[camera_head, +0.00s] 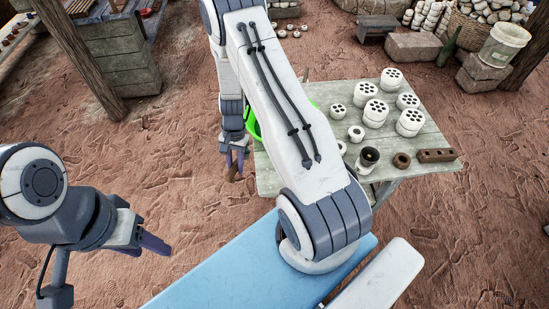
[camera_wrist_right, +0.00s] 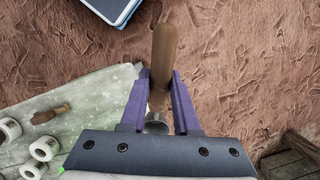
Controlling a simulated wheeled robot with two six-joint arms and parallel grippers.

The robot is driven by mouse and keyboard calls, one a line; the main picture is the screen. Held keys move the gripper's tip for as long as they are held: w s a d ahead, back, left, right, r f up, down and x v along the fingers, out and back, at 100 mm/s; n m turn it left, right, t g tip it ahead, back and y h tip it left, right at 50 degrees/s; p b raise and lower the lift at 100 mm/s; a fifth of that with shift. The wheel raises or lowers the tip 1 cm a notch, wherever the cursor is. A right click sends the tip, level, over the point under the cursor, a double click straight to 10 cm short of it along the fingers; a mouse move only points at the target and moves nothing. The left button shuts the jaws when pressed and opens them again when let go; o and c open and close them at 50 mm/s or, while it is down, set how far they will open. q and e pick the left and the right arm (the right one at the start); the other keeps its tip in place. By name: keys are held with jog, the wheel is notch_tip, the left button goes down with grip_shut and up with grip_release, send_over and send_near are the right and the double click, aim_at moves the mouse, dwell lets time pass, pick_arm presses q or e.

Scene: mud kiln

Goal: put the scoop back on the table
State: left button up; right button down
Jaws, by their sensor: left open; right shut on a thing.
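My right gripper (camera_head: 238,158) is beside the left edge of the wooden table (camera_head: 275,183), over the dirt floor. In the right wrist view its fingers (camera_wrist_right: 160,90) are shut on the scoop (camera_wrist_right: 164,55). The scoop's brown wooden handle sticks out past the fingertips, and a bit of grey metal shows near the palm. The rest of the scoop is hidden by the gripper. In the head view only a small brown piece of it shows below the fingers. My left gripper (camera_head: 148,244) is open and empty, low on the left, away from the table.
Several white perforated cylinders (camera_head: 376,112) stand on the table, with a dark-topped cup (camera_head: 367,159), a brown ring (camera_head: 401,160) and a brown perforated brick (camera_head: 437,155). A green container (camera_head: 252,124) is partly hidden behind my right arm. The table's near-left part is bare.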

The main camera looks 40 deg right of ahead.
jog(key=s+d+f+m+t+h+p, duration=0.1)
jog(key=s+d+f+m, duration=0.15)
jog(key=d+m, duration=0.45)
jog(key=s+d+f+m+t+h+p, duration=0.1)
jog(key=s+d+f+m, duration=0.15)
jog(key=d+m, duration=0.35)
pick_arm(q)
notch_tip(320, 180, down, 6)
jog(key=b, duration=0.8)
jog(key=shift+r, duration=0.1)
pick_arm(e)
notch_tip(320, 180, down, 8)
jog(key=shift+d+r, duration=0.1)
jog(key=shift+d, duration=0.05)
pick_arm(q)
jog(key=shift+b, duration=0.4)
pick_arm(e)
grip_release()
jog(key=shift+r+p, duration=2.9)
jog(key=shift+p, duration=0.15)
pick_arm(q)
notch_tip(320, 180, up, 6)
jog(key=shift+f, duration=0.1)
